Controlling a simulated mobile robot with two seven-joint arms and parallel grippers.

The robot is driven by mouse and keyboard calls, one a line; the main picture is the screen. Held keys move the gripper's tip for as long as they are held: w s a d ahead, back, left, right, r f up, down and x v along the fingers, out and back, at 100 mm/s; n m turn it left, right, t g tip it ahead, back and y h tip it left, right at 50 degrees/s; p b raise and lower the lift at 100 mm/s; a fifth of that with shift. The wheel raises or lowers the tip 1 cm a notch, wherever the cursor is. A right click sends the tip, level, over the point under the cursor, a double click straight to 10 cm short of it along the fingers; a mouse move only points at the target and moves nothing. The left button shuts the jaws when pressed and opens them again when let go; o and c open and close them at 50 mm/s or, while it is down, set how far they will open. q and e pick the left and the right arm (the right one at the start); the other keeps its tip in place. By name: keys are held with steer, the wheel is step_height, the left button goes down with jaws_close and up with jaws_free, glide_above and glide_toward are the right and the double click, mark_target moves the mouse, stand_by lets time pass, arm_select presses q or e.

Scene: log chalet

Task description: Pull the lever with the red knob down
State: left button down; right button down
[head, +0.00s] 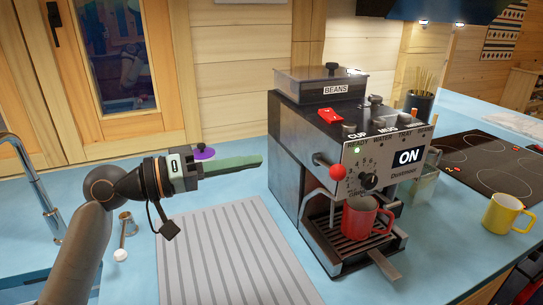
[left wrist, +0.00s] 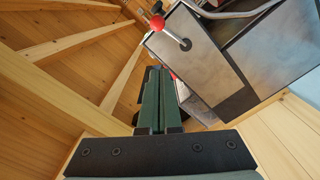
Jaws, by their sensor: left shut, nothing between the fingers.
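The red knob (head: 337,172) sits on the end of a short lever at the front left of the coffee machine (head: 288,150). In the left wrist view the red knob (left wrist: 157,22) is on a thin metal rod that meets the machine's panel. My left gripper (head: 261,160) is left of the machine, apart from the knob. Its green fingers are together and empty, pointing toward the machine's side. In the left wrist view the closed fingertips (left wrist: 159,70) lie below the knob. My right gripper is not seen.
A red mug (head: 360,219) stands on the drip tray under the spouts. A yellow mug (head: 503,213) is on the blue counter at right, near the black cooktop (head: 490,165). The ribbed grey drainboard (head: 225,260) in front of my left gripper is clear. A tap (head: 35,180) is at far left.

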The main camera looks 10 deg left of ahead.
arm_select(q)
steer(key=p, duration=0.2)
glide_toward(337, 162)
step_height(337, 162, up, 2)
steer(key=w, duration=0.3)
steer(key=shift+s+d+f+p, duration=0.15)
steer(key=shift+d+f+p, duration=0.25)
steer(key=shift+d, duration=0.65)
steer(key=shift+s+d+f+p, duration=0.15)
steer(key=shift+d+f, duration=0.5)
steer(key=shift+d, duration=0.4)
steer(key=shift+a, duration=0.1)
